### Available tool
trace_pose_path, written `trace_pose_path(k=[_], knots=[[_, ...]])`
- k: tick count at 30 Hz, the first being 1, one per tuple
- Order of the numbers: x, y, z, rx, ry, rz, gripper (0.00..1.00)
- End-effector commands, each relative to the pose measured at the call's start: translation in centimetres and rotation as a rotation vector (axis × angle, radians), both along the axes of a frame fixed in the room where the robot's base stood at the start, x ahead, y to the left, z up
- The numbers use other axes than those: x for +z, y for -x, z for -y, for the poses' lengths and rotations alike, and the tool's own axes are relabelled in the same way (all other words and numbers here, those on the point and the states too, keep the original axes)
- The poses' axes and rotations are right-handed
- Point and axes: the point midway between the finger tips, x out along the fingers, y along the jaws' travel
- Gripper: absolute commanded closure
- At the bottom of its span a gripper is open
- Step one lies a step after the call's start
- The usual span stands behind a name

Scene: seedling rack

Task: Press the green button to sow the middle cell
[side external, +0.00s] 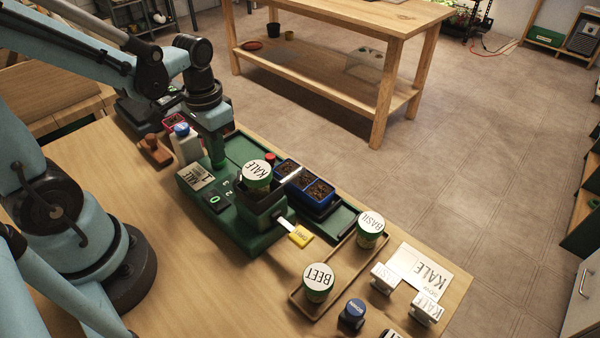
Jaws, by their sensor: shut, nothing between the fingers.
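A KALE canister (257,174) stands on the machine's hopper. A blue tray (318,207) with dark soil-filled cells sits on the machine, right of the hopper; the hopper hides part of it. A small display (214,199) reads 0.
A BASIL canister (370,226) and a BEET canister (318,283) stand at a wooden tray (301,302). A blue-capped bottle (186,144) and a wooden stamp (155,151) stand left of my gripper. A KALE card (421,270) lies right.

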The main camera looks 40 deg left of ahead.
Motion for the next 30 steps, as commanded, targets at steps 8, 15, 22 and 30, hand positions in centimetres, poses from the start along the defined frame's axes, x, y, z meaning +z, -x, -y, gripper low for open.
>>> trace_pose_path(k=[8, 15, 22, 30], knots=[[-0.1, 0.0, 0.0, 0.000, 0.000, 0.000, 1.00], [1.2, 0.0, 0.0, 0.000, 0.000, 0.000, 1.00], [2.9, 0.0, 0.0, 0.000, 0.000, 0.000, 1.00], [4.8, 0.0, 0.0, 0.000, 0.000, 0.000, 1.00]])
